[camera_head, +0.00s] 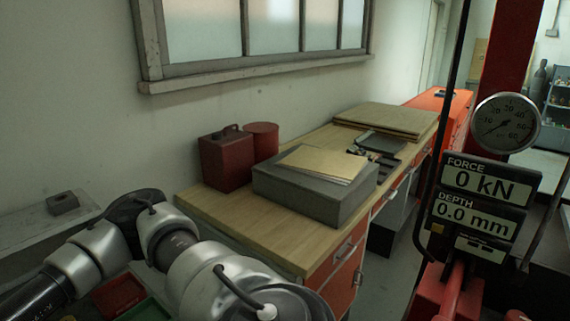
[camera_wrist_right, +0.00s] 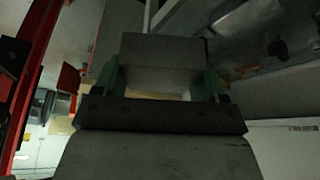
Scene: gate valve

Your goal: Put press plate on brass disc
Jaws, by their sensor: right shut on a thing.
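In the right wrist view, my right gripper (camera_wrist_right: 160,82) is shut on a grey metal block with a flat face, which looks like the press plate (camera_wrist_right: 163,50). Its green-sided fingers show at the left and right of the block. The head view does not show this gripper or the plate. An arm of mine comes in from the left in the head view, but its gripper is out of the picture. I cannot make out the brass disc in either view.
A wooden-topped workbench (camera_head: 285,228) carries a grey block (camera_head: 305,199) with a tan sheet (camera_head: 322,163), a red can (camera_head: 225,162) and boards (camera_head: 386,119). At the right is a press with a round gauge (camera_head: 506,123) and a display (camera_head: 478,196) reading 0 kN and 0.0 mm.

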